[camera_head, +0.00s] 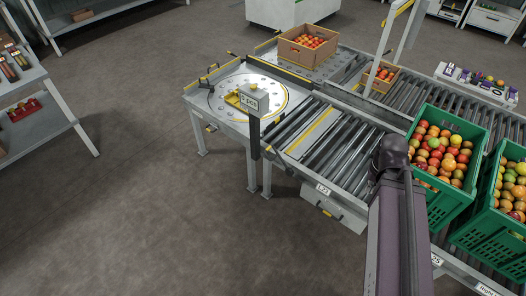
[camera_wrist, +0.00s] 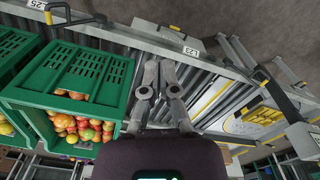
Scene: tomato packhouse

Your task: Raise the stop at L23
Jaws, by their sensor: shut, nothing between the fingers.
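The label L23 (camera_head: 323,190) is on the near side rail of the roller conveyor, and it also shows in the wrist view (camera_wrist: 191,52). A grey box with a yellow-marked handle (camera_head: 326,211) hangs under the rail below it. A grey plate with yellow edge stripes (camera_head: 313,132) lies among the rollers behind the label; whether it is the stop, I cannot tell. My gripper (camera_wrist: 160,68) is shut and empty, over the rollers between the green crate and the label in the wrist view. In the head view my arm hides it.
Green crates of tomatoes, one nearer the label (camera_head: 473,192) and one further right (camera_head: 495,234), stand on the conveyor. A turntable table (camera_head: 229,123) with a grey control box (camera_head: 254,97) adjoins its left end. Brown crates (camera_head: 292,54) stand behind.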

